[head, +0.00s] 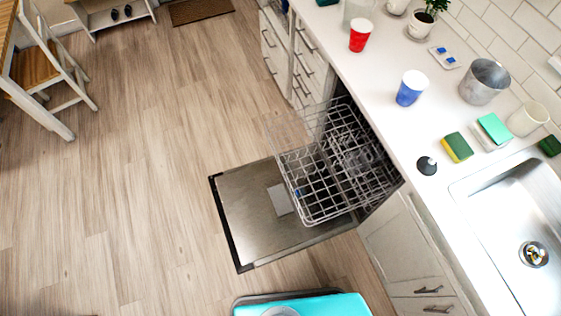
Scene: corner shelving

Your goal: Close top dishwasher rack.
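The top dishwasher rack (322,178), a grey wire basket, is pulled out of the dishwasher under the counter. It hangs over the open door and looks empty apart from a small blue spot near its left side. The dishwasher door (247,208) is folded down flat, a steel panel with a dark outer edge. More wire shows through the rack toward the cavity, but I cannot tell whether it belongs to a lower rack. My gripper is not in view.
The counter (385,60) holds a red cup (360,35), a blue cup (411,88), a metal pot (483,82) and sponges (457,148) beside the sink (515,215). Closed drawers (430,290) flank the dishwasher. The wooden floor (140,190) left of the door is clear; a chair (45,75) stands far left.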

